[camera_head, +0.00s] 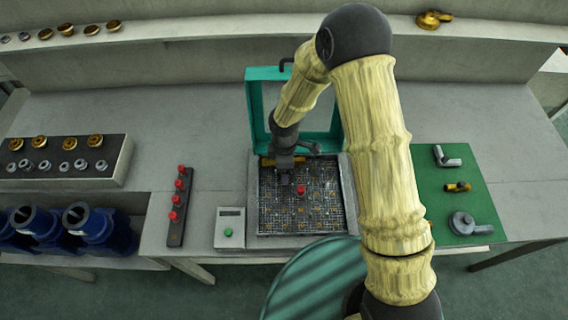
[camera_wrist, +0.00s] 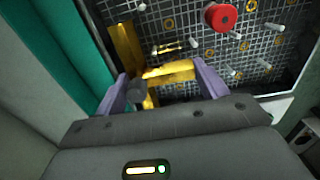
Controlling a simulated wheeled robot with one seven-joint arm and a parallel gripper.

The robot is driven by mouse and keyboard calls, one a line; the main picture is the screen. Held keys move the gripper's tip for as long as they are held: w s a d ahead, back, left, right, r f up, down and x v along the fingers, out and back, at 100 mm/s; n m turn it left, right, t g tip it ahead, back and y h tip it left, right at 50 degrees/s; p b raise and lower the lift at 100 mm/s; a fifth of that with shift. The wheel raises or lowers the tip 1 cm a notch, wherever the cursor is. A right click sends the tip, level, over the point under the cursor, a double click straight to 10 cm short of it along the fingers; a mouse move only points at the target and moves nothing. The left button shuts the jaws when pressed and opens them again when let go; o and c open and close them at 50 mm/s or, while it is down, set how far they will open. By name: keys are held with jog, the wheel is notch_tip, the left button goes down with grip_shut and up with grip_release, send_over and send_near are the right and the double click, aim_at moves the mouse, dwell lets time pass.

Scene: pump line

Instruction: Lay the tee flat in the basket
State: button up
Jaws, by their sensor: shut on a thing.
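The tee is a brass piece (camera_wrist: 168,71) between the two purple fingers of my gripper (camera_wrist: 162,88) in the wrist view. My gripper is shut on it. Another brass length (camera_wrist: 124,48) runs up beside the left finger; I cannot tell surely whether it is the same part. In the head view my gripper (camera_head: 285,176) is over the back left of the basket (camera_head: 325,215), and brass (camera_head: 267,161) shows beside it. The basket has a wire mesh floor with upright pegs. Whether the tee touches the mesh is hidden.
A red knob (camera_head: 301,189) stands in the basket, close to my gripper. The raised teal lid frame (camera_head: 256,105) is behind it. A grey box with a green button (camera_head: 228,232) and a rail of red knobs (camera_head: 175,216) are left. A green mat (camera_head: 482,203) with parts lies right.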

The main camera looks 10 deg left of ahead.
jog(key=shift+f+b, duration=0.6)
jog(key=shift+f, duration=0.3)
jog(key=o, duration=1.2)
jog(key=shift+s, duration=0.15)
jog(key=shift+r, duration=0.1)
jog(key=shift+w, duration=0.2)
jog(key=shift+w+a+r, duration=0.15)
jog(key=shift+w+r, duration=0.05)
jog(key=shift+r, duration=0.3)
notch_tip(320, 180, up, 16)
jog(key=shift+s+d, duration=0.25)
jog(key=shift+s, duration=0.2)
